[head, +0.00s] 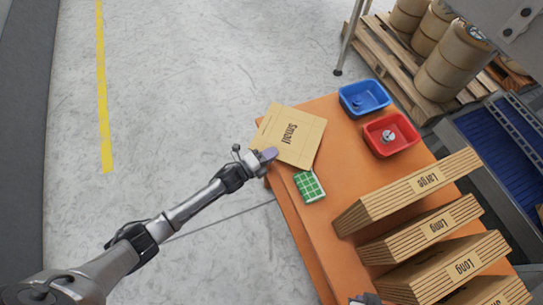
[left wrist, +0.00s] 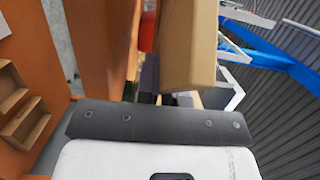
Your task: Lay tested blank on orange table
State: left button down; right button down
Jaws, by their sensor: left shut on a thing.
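A flat cardboard blank marked "Small" (head: 295,139) is at the far left corner of the orange table (head: 345,185), partly beyond its edge. I cannot tell whether it touches the tabletop. My left gripper (head: 265,158) is shut on the blank's left edge. In the left wrist view the blank (left wrist: 188,45) stands as a tan slab by the dark fingers (left wrist: 152,85). A small grey part at the bottom of the head view looks like my right gripper (head: 366,299); its fingers are not clear.
A green-and-white patterned block (head: 308,186) lies just below the blank. A blue bin (head: 364,97) and a red bin (head: 391,135) stand at the table's far side. Stacks of blanks marked "Large" (head: 428,181) and "Long" (head: 437,225) fill the near right. Barrels (head: 455,62) stand on a pallet beyond.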

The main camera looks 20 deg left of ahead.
pick_arm(q)
jog(key=shift+f, duration=0.85)
pick_arm(e)
jog(key=shift+d+f, duration=0.1)
jog(key=shift+f, duration=0.2)
pick_arm(q)
jog(key=c, duration=1.5)
grip_release()
pick_arm(e)
jog(key=shift+r, duration=0.15)
pick_arm(q)
jog(key=p+v, duration=0.1)
jog(key=v, duration=1.1)
pick_arm(e)
jog(key=shift+r, duration=0.6)
pick_arm(q)
jog(key=shift+d, duration=0.1)
